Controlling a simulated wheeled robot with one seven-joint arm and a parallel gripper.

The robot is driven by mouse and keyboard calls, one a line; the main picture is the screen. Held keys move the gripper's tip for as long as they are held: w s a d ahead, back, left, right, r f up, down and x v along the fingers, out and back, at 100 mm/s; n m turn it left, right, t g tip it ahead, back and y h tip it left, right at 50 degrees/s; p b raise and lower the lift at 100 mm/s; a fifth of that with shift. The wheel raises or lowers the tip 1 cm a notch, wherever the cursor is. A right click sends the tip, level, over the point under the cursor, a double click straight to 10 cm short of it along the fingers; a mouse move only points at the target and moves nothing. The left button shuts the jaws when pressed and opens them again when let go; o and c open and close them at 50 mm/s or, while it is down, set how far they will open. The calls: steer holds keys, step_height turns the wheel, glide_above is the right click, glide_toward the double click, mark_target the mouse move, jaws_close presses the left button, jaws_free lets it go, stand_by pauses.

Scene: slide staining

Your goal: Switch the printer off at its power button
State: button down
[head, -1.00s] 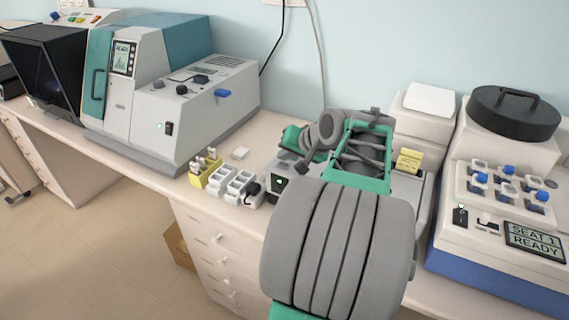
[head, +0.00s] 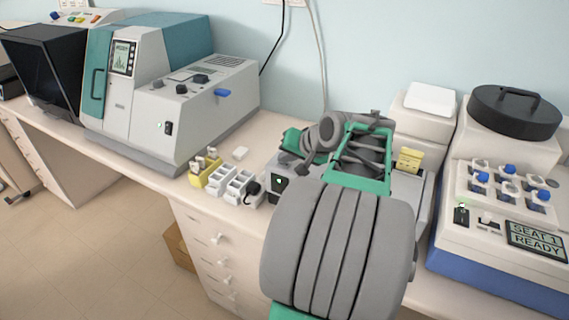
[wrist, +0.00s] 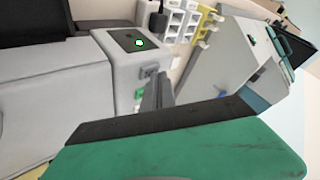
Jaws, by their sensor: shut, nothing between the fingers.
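A low grey machine, which I take to be the printer (head: 276,195), stands on the bench, mostly hidden behind my arm in the head view. A small green light glows on its dark front panel. In the wrist view the printer (wrist: 112,67) shows its pale end with a dark panel and a lit green round spot (wrist: 139,42). My gripper (wrist: 154,82) is shut and empty, its dark fingers close to a small dark fitting on that pale face. I cannot tell whether they touch. The fingertips are hidden in the head view.
A large grey-and-teal machine (head: 205,115) stands on the left. White racks (head: 238,186) and a yellow rack (head: 207,173) sit between it and the printer. On the right is a white machine (head: 490,235) with a screen reading "SEAT 1 READY". Little bench is free around the printer.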

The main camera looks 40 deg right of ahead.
mark_target(286, 166)
steer(key=shift+f, duration=0.1)
stand_by(0.3)
steer(key=shift+r+p, duration=0.4)
steer(key=shift+r, duration=0.15)
step_height(286, 166, up, 6)
steer(key=p, duration=0.5)
